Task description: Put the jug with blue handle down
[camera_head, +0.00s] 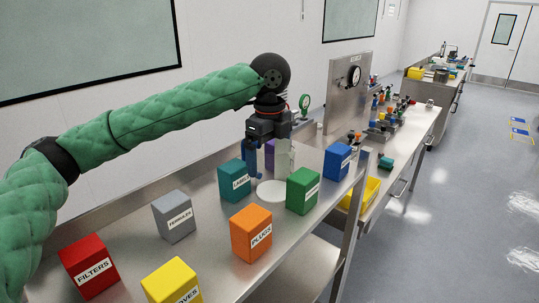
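My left gripper (264,144) points down over the metal table, among the coloured boxes. A blue handle (252,164) shows directly beneath it, and a pale, see-through body, apparently the jug (285,158), shows to its right. The gripper appears shut on the handle, though its fingertips are small and partly hidden. The jug seems upright; I cannot tell whether its base touches anything. A round white disc (272,191) lies flat on the table just below and in front of it. My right gripper is out of view.
A blue box (337,161) is to the right. Grey, red and yellow boxes stand nearer, with bare metal between them.

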